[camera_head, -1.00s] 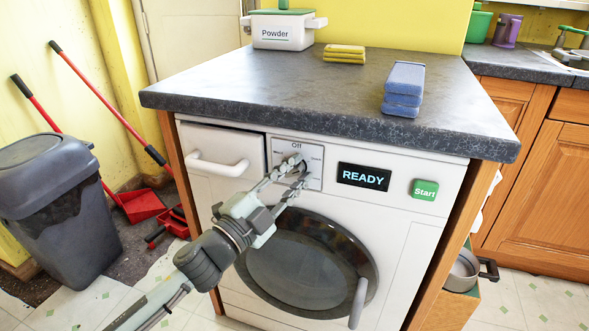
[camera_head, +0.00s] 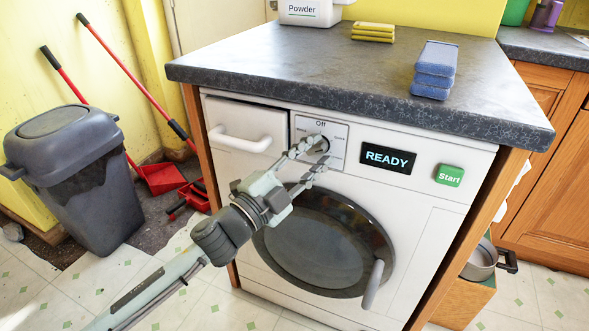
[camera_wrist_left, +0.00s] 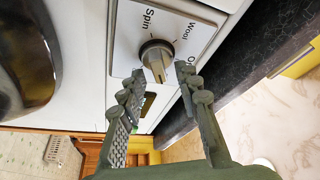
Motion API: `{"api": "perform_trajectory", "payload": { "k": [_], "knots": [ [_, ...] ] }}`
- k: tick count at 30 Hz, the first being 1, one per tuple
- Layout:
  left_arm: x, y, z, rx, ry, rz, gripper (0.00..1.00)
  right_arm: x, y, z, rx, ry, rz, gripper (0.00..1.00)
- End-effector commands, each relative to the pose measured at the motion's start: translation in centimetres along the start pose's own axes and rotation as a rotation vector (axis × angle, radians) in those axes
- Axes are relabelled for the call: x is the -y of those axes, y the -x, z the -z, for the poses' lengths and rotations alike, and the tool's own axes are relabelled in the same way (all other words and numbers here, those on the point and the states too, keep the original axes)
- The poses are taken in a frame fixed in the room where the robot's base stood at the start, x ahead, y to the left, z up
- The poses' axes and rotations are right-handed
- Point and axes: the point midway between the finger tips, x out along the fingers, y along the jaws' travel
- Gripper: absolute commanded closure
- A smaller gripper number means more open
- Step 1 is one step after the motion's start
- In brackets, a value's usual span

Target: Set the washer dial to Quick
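The washer dial (camera_head: 325,145) is a round knob on a white panel (camera_head: 335,130) at the upper front of the washer. "Off" is printed above it. In the left wrist view the dial (camera_wrist_left: 157,58) has a raised grip bar, with "Spin" and "Wool" readable beside it. Where its pointer aims is hard to tell. The Quick label is not clearly readable. My left gripper (camera_head: 318,153) is at the dial. In the wrist view its fingers (camera_wrist_left: 160,84) are spread, one on each side of the grip bar, with gaps visible. My right gripper is not in view.
A display (camera_head: 388,160) reads "READY", beside a green Start button (camera_head: 449,175). The drawer handle (camera_head: 239,139) is left of the panel, and the round door (camera_head: 325,245) is below. The countertop edge (camera_head: 350,98) overhangs the panel. A grey bin (camera_head: 80,180) stands left.

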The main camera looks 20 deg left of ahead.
Motion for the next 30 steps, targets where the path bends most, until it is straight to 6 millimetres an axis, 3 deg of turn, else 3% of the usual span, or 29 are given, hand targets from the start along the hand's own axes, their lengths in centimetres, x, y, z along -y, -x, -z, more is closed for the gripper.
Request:
{"api": "perform_trajectory", "payload": {
  "k": [16,21,30],
  "knots": [
    [-0.1,9.7,-0.2,0.007,0.002,-0.002,0.67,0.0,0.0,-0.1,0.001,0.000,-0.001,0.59],
    [-0.1,11.1,-0.2,0.006,0.001,-0.001,0.67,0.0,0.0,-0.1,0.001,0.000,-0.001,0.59],
    [0.0,11.3,-0.1,0.004,-0.001,0.000,0.67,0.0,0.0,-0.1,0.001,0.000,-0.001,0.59]
  ]
}}
